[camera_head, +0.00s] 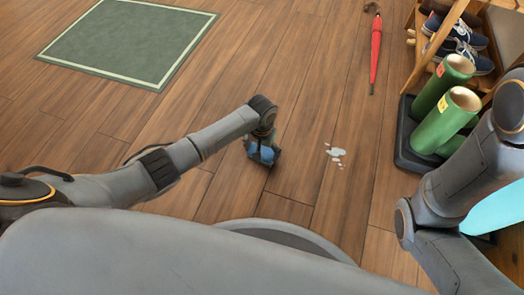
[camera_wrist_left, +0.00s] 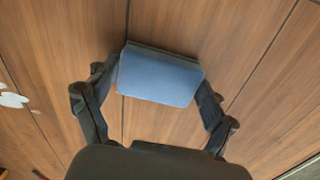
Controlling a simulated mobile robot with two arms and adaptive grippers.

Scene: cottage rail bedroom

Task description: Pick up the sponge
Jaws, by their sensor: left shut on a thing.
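The blue sponge (camera_head: 264,154) shows low near the wood floor, at the end of my left arm. My left gripper (camera_head: 262,149) points down and is shut on it. In the left wrist view the sponge (camera_wrist_left: 160,76) is a blue rounded block with a dark layer along one edge. The fingers of my left gripper (camera_wrist_left: 158,84) press on its two short sides. I cannot tell whether the sponge touches the floor. My right arm shows at the right edge; its gripper is out of view.
A white spill (camera_head: 336,153) lies right of the sponge. Green boots (camera_head: 447,122) stand on a dark tray (camera_head: 408,150) beside a wooden shoe rack. A red umbrella (camera_head: 375,50) lies behind, and a green rug (camera_head: 125,42) lies far left. A light-blue object (camera_head: 495,211) shows beside my right arm.

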